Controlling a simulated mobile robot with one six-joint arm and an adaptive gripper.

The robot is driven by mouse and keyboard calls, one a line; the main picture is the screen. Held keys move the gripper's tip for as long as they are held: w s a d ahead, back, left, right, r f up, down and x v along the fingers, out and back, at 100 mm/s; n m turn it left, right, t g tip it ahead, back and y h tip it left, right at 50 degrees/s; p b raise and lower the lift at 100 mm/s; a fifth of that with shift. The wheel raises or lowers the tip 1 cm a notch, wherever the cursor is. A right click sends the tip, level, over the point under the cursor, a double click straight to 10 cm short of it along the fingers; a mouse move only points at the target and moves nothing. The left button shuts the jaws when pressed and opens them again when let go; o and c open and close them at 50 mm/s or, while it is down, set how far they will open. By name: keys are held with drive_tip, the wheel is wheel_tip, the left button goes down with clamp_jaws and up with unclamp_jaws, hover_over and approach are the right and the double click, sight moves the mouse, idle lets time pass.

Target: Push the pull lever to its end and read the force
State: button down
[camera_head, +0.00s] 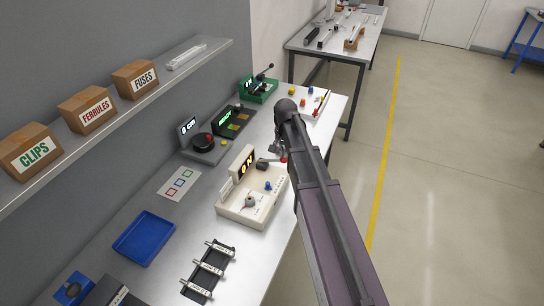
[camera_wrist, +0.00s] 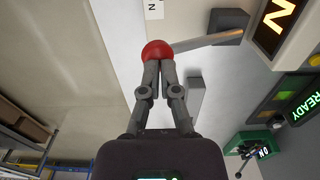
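The pull tester (camera_head: 236,208) is a cream box on the bench with an upright display (camera_head: 243,165), which seems to read "0 N" in the head view. Its lever (camera_wrist: 207,41) is a grey rod running from a dark block to a red ball knob (camera_wrist: 157,51). The knob also shows in the head view (camera_head: 284,159), partly hidden by my arm. My gripper (camera_wrist: 160,66) has its two fingers together, tips right at the knob's near side. I cannot tell whether they touch it. The wrist view shows only the display's "N".
A green-lit READY device (camera_head: 228,121) and a green press (camera_head: 261,88) stand beyond the tester. A blue tray (camera_head: 144,238) and a black rack (camera_head: 209,268) lie nearer. A shelf (camera_head: 119,118) with boxes hangs above the left side. Open floor lies right of the bench.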

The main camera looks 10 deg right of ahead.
drive_tip(key=shift+s+d+f+b, duration=0.1)
drive_tip(key=shift+d+f+b, duration=0.05)
drive_tip(key=shift+f+b, duration=0.45)
drive_tip(key=shift+s+d+f+b, duration=0.1)
drive_tip(key=shift+f+b, duration=0.4)
drive_tip(key=shift+f, duration=0.15)
drive_tip(key=shift+r, duration=0.1)
wheel_tip(320, 180, up, 9)
drive_tip(key=s+d+p, duration=0.1)
drive_tip(key=d+p, duration=0.1)
drive_tip(key=p, duration=0.7)
drive_tip(key=shift+s+d, duration=0.25)
drive_tip(key=shift+s, duration=0.05)
drive_tip(key=s+a+f+n+b, duration=0.2)
drive_tip(key=s+n, duration=0.1)
drive_tip(key=s, duration=0.6)
drive_tip(key=s+a+f+n+b, duration=0.2)
drive_tip(key=s+f+n, duration=0.1)
drive_tip(key=s, duration=0.5)
drive_tip(key=shift+s+a+n+b, duration=0.2)
drive_tip(key=shift+s+n+b, duration=0.15)
drive_tip(key=shift+n+b, duration=0.05)
idle(2.9)
